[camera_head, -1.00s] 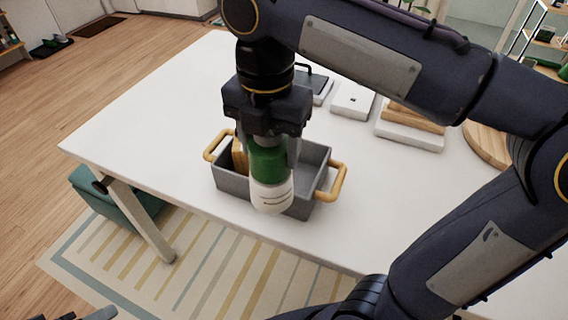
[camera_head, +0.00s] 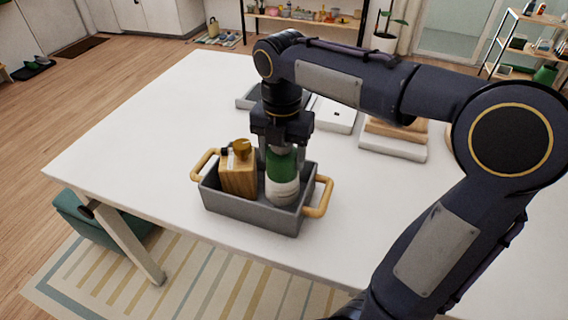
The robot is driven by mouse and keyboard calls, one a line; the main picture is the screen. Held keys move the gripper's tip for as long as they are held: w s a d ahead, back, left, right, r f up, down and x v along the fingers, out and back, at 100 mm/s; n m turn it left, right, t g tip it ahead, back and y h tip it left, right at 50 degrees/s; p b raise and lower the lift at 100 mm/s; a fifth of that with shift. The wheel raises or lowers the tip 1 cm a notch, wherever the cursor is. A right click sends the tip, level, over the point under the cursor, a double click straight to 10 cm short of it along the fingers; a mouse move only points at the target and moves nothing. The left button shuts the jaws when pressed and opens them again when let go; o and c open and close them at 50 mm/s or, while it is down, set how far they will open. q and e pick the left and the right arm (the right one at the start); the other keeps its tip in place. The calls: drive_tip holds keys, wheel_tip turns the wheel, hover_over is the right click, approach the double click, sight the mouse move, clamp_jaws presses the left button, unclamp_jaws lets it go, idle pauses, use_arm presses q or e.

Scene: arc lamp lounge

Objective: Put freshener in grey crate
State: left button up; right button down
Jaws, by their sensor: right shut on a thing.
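The grey crate (camera_head: 250,213) with two wooden handles stands on the white table near its front edge. The freshener (camera_head: 283,180), a bottle with a green upper part and a white lower part, is upright inside the crate's right half. My right gripper (camera_head: 280,150) points down and is shut on the bottle's top. The crate's front wall hides the bottle's bottom, so I cannot tell whether it touches the crate floor. My left gripper is out of view.
A wooden-looking bottle with a gold cap (camera_head: 238,172) stands in the crate's left half. Behind are a white scale-like box (camera_head: 333,114) and a stack of boards (camera_head: 393,140). The table's left part is clear.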

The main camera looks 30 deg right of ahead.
drive_tip(key=f, duration=0.2)
drive_tip(key=d+f, duration=0.1)
drive_tip(key=shift+w, duration=0.4)
drive_tip(key=shift+f, duration=0.65)
drive_tip(key=shift+f+b, duration=0.3)
drive_tip(key=shift+c, duration=2.1)
unclamp_jaws()
